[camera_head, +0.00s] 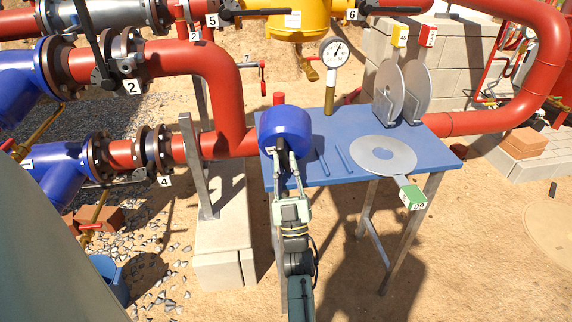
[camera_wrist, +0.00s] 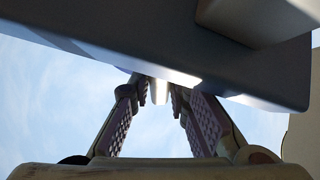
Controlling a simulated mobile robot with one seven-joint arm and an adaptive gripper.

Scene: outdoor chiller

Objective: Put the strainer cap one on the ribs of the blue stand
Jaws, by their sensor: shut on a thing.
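The strainer cap (camera_head: 286,124) is a blue, rounded, drum-like piece at the left end of the blue stand (camera_head: 296,178). My gripper (camera_head: 286,151) reaches up from the front and is shut on the cap's near lower side. I cannot tell whether the cap touches the stand top. Two thin blue ribs (camera_head: 343,158) show on the stand top, just right of the cap. In the wrist view, the fingers (camera_wrist: 160,90) converge below a large dark slab-like surface. The exact grip is hidden there.
A flat grey disc with a green tag (camera_head: 412,197) lies on the stand's right part. Two upright discs (camera_head: 389,90) and a pressure gauge (camera_head: 334,52) stand at the back. Red piping (camera_head: 215,80) runs close on the left.

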